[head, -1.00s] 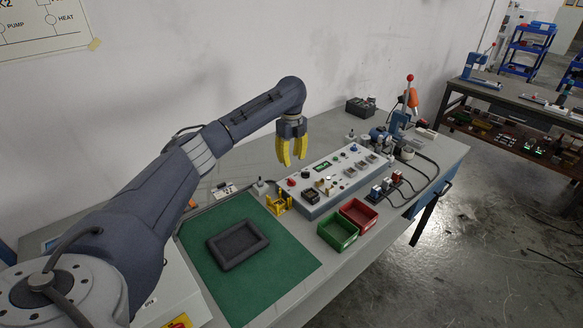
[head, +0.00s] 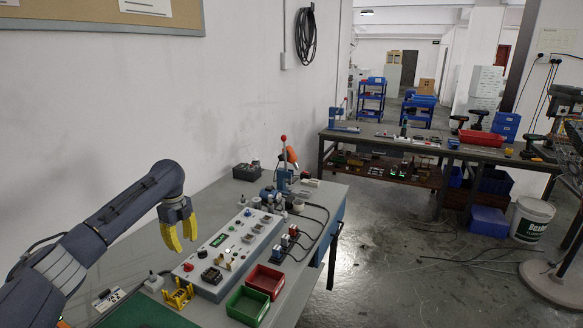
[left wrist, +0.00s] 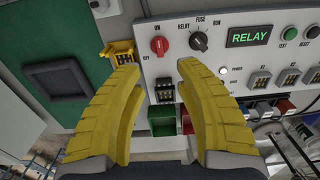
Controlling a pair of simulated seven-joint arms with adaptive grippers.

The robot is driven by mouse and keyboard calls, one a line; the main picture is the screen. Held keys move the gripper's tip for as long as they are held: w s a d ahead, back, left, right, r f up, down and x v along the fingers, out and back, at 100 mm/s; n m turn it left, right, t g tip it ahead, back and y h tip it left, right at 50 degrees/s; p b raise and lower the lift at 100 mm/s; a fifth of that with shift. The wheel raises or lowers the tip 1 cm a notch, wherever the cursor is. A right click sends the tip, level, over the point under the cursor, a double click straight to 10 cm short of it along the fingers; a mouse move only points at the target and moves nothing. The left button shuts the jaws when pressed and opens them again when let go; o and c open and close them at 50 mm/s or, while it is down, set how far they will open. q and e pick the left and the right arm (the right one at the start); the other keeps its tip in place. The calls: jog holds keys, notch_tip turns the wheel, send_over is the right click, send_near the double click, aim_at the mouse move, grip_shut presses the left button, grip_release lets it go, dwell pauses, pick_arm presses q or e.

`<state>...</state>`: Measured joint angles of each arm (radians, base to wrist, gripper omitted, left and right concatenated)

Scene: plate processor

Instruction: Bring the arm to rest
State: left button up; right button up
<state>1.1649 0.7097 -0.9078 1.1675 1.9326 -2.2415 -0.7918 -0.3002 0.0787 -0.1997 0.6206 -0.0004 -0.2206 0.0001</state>
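My left arm comes in from the left in the head view. Its yellow-fingered gripper (head: 180,236) is open and empty, hanging above the table by the near end of the grey control panel (head: 237,254). In the left wrist view the gripper (left wrist: 157,70) has its fingers spread, with the panel's face (left wrist: 222,70) between and beyond them. The panel carries a red knob (left wrist: 160,45), a black knob (left wrist: 199,41) and a lit green display reading RELAY (left wrist: 258,36). My right gripper is not in view.
A yellow holder (head: 178,296) stands beside the panel at the edge of the green mat (head: 145,313). A green bin (head: 248,306) and red bin (head: 266,281) sit in front. A dark tray (left wrist: 57,88) lies on the mat. A lever press (head: 283,178) stands at the far end.

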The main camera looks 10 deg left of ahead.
aim_at(188, 264)
pick_arm(q)
notch_tip(188, 264, down, 10)
jog(key=shift+r, duration=0.25)
dwell(0.6)
notch_tip(188, 264, up, 12)
notch_tip(188, 264, down, 12)
jog(key=shift+r, duration=0.25)
jog(key=shift+f, duration=0.3)
jog(key=n, duration=1.3)
jog(key=shift+n, duration=2.2)
